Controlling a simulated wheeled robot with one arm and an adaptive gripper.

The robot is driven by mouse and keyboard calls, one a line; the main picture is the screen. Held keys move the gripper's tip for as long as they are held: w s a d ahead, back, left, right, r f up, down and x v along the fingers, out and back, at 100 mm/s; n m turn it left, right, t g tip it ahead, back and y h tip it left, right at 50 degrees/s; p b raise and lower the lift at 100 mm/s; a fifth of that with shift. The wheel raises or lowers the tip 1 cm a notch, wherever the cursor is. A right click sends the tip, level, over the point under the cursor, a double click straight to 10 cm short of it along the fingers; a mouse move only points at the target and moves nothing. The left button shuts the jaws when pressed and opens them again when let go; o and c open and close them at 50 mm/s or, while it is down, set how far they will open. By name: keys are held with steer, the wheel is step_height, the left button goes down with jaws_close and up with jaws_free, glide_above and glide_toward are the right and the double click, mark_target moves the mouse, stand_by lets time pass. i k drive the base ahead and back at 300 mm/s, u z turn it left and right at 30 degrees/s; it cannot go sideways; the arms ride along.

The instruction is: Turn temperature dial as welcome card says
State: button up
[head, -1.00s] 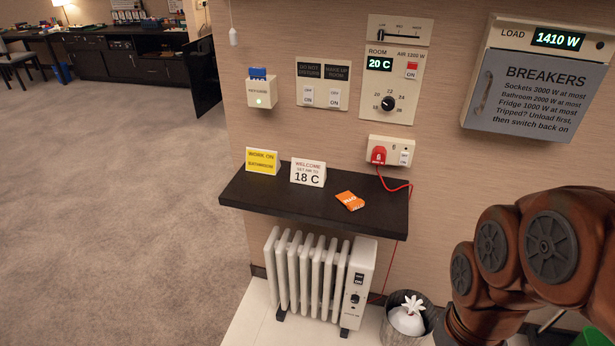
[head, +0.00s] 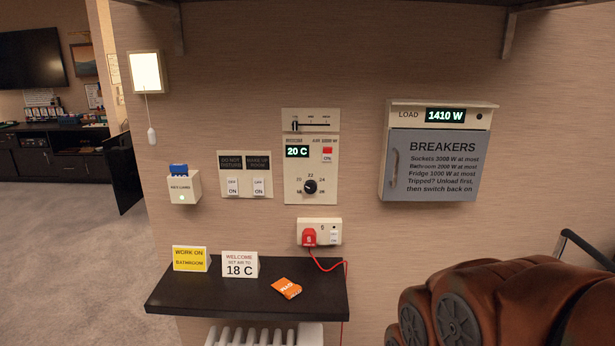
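The temperature dial (head: 310,187) is a black knob with a pale pointer on the white room panel (head: 311,130). Numbers are printed around it; I cannot read its exact setting here. The panel's display (head: 298,152) reads 20 C. The white welcome card (head: 240,265) stands on the dark shelf (head: 170,292) and says to set the air to 18 C. My gripper is out of view.
A slider and a red switch (head: 327,151) share the panel. Light switches (head: 245,186) and a key card holder (head: 184,186) are left of it. Below is a socket with a red plug (head: 309,237); its cord loops over the shelf. The breaker box (head: 436,155) is at right, reading 1410 W.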

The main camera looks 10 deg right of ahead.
mark_target(310, 186)
steer(key=z, duration=0.05)
steer(key=k, duration=1.1)
steer(key=u, duration=0.9)
steer(key=i, duration=1.3)
